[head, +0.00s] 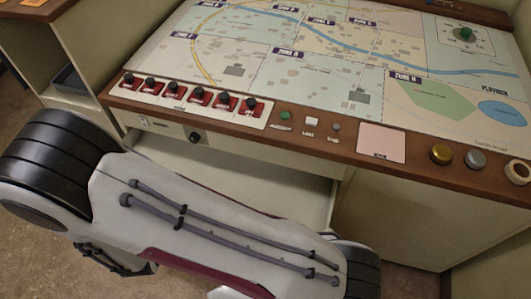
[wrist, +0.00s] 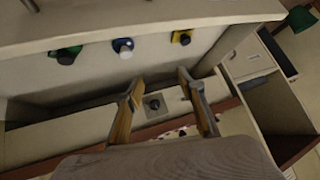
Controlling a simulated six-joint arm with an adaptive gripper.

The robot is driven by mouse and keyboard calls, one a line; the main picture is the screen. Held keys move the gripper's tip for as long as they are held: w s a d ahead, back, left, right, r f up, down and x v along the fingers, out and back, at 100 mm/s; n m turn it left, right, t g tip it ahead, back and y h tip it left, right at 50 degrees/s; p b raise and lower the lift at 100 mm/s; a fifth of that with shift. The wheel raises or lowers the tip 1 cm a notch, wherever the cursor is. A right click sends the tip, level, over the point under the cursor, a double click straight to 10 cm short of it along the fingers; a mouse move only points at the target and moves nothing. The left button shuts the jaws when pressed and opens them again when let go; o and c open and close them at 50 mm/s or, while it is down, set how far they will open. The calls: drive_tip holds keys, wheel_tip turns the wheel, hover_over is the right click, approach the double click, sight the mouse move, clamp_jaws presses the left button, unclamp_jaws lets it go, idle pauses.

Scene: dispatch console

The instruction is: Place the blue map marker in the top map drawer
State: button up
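The blue map marker (wrist: 122,45) shows in the wrist view as a small blue piece with a dark knob, between a green marker (wrist: 66,54) and a yellow marker (wrist: 182,37). All three appear to stand inside an open pale drawer, near its front wall. This drawer (head: 300,184) shows below the console in the head view, partly hidden by my arm. My gripper (wrist: 160,79) is open and empty, its fingertips apart from the markers. My gripper is hidden in the head view, and so are the markers.
The console's map top (head: 300,60) has a wooden front edge with red switches (head: 200,97), buttons and round knobs. A dark knob on a square plate (wrist: 155,104) is on the console front beyond my fingers. A side cabinet (wrist: 270,95) stands at right in the wrist view.

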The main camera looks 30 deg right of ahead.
wheel_tip(320, 180, up, 25)
drive_tip(key=d+n+g+y, duration=0.2)
drive_tip(key=d+n+y, duration=0.15)
drive_tip(key=y, duration=0.25)
drive_tip(key=s+d+r+n+h, duration=0.1)
drive_tip(key=s+d+r, duration=0.2)
drive_tip(key=s+d, duration=0.3)
drive_tip(key=s+d+r+h, duration=0.1)
drive_tip(key=s+d+r, duration=0.1)
drive_tip(key=s+d, duration=0.4)
drive_tip(key=s+d+r+n+g+h, duration=0.1)
drive_tip(key=s+d+r, duration=0.2)
drive_tip(key=s+d, duration=0.3)
drive_tip(key=shift+s+d+r+n, duration=0.35)
drive_tip(key=shift+d, duration=0.5)
